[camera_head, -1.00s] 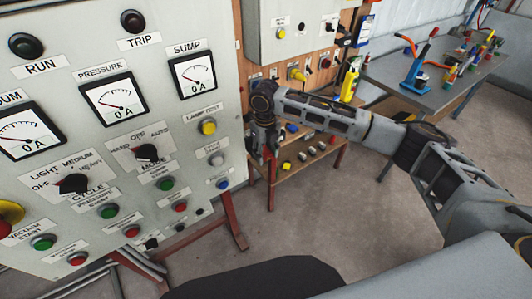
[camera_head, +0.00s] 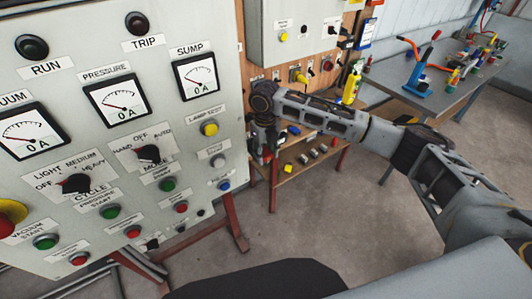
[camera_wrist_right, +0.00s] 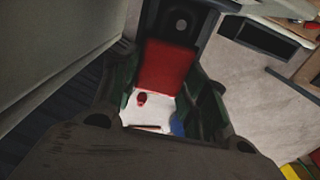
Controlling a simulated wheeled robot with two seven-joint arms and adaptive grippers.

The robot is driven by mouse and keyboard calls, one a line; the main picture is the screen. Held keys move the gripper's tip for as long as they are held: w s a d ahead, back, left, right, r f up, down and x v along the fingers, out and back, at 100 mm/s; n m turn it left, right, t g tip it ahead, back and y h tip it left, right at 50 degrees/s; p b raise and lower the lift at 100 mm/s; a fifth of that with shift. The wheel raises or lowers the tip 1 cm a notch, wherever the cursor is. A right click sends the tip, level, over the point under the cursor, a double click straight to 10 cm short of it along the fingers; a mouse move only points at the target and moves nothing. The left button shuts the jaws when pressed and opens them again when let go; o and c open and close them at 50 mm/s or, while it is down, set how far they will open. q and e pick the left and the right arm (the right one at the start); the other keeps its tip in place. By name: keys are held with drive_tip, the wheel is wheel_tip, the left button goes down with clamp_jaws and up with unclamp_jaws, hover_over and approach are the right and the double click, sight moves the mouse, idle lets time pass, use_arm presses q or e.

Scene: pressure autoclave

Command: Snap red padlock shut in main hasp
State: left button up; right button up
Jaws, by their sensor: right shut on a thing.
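My right gripper (camera_head: 264,150) is beside the right edge of the grey control panel, pointing down. In the right wrist view its fingers (camera_wrist_right: 155,105) are shut on a red block-shaped thing, which I take to be the red padlock (camera_wrist_right: 166,66). A white face with a red spot and a blue patch shows between the fingers; I cannot tell whether it belongs to the padlock. The shackle cannot be made out. The main hasp cannot be identified in either view. My left gripper is not in view.
The control panel (camera_head: 110,150) with gauges, knobs and buttons fills the left. A low wooden stand (camera_head: 285,185) holding several small coloured items is behind my gripper. A grey cabinet (camera_head: 291,28) and a metal workbench (camera_head: 425,75) are farther back. Open floor lies at centre right.

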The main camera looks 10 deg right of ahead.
drive_tip(key=shift+w+r, duration=0.1)
drive_tip(key=o, duration=1.2)
drive_tip(key=shift+o, duration=0.2)
drive_tip(key=shift+w+r, duration=0.1)
drive_tip(key=shift+w, duration=0.05)
drive_tip(key=shift+r, duration=0.1)
drive_tip(key=shift+s+d+f, duration=0.2)
drive_tip(key=shift+s+d, duration=0.1)
drive_tip(key=shift+s, duration=0.35)
drive_tip(key=s+d+b, duration=0.2)
drive_tip(key=s+d, duration=0.1)
drive_tip(key=s, duration=0.6)
drive_tip(key=shift+s+f, duration=0.15)
drive_tip(key=shift+f, duration=0.05)
